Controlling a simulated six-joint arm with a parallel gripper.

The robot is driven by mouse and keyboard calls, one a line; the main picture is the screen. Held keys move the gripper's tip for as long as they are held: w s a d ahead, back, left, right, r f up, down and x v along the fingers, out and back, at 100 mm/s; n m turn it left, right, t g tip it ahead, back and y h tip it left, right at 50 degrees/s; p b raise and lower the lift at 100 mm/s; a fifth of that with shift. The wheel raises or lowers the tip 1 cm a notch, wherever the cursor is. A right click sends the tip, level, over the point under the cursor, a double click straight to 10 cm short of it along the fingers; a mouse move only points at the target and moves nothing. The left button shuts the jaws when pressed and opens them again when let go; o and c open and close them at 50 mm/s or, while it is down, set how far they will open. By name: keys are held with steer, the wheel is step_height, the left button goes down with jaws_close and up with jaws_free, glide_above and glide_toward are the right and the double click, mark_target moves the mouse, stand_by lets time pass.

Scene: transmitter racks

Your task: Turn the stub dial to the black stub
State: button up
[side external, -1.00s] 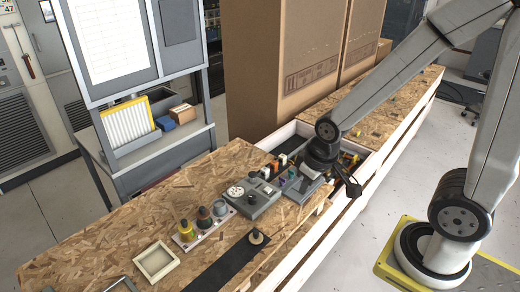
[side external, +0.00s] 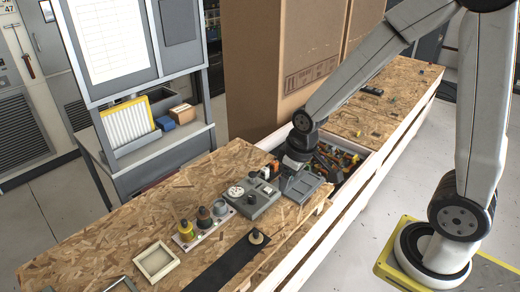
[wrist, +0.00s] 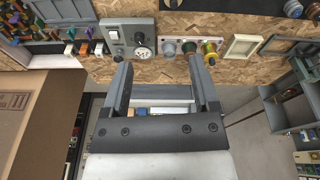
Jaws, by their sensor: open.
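The grey control box (side external: 262,204) stands on the board and carries a round white dial (side external: 236,192) with markings too small to read. In the wrist view the box (wrist: 120,28) is at the upper left, with the white dial (wrist: 143,52) at its lower right. Short coloured stubs (wrist: 84,48) in a row lie left of the box; I cannot pick out a black one. My gripper (wrist: 160,64) is open and empty, its two fingers apart. In the side view it hangs near the box's right side, apart from the dial.
A strip with several knobs (wrist: 190,48) and a pale square frame (wrist: 243,46) sit beside the box. A trough (side external: 348,158) of loose parts lies at the right. Tall cardboard boxes (side external: 280,70) stand behind. A dark mat (side external: 225,264) lies in front.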

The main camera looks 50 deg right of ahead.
steer(key=w+d+f+n+g, duration=0.1)
steer(key=w+f+n, duration=0.15)
steer(key=w, duration=0.35)
steer(key=w+d+f+n, duration=0.2)
steer(key=w+f, duration=0.2)
steer(key=w, duration=0.2)
steer(key=n+g, duration=0.1)
steer(key=n, duration=0.3)
glide_above(252, 197)
steer(key=shift+m, duration=0.25)
steer(key=f, duration=0.8)
steer(key=shift+s+a+f, duration=0.15)
steer(key=shift+s+f, duration=0.1)
steer(key=shift+f, duration=0.15)
steer(key=shift+w+f, duration=0.15)
steer(key=shift+f, duration=0.2)
steer(key=shift+f, duration=0.1)
steer(key=shift+f, duration=3.8)
jaws_close()
